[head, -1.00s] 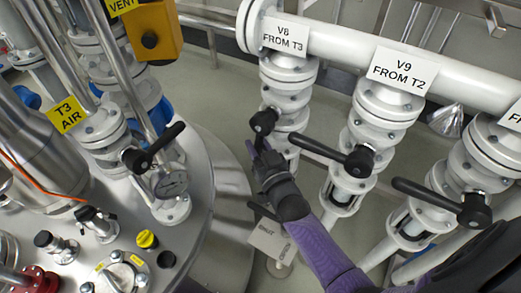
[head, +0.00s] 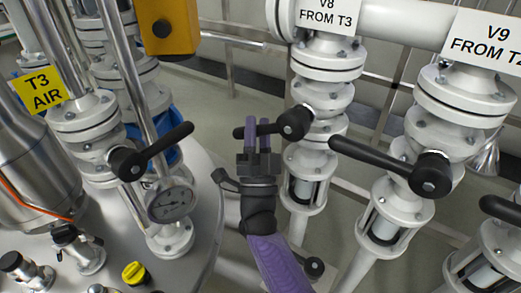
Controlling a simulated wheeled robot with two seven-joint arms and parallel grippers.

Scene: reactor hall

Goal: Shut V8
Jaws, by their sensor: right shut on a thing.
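The V8 valve (head: 324,98) is a white flanged valve under the label "V8 FROM T3" (head: 328,14), in the upper middle of the head view. Its black lever (head: 280,127) points left from the hub, roughly level in the picture. My right gripper (head: 257,124) comes up from below on a purple arm. Its two purple fingers are shut on the lever towards its free end, and the tip shows to the left of them. My left gripper is not in view.
The V9 valve (head: 436,150), with its black lever (head: 375,157) pointing left, stands close on the right. The T3 AIR valve (head: 97,135), its lever and a gauge (head: 171,200) stand on the metal vessel at left. Open floor shows behind.

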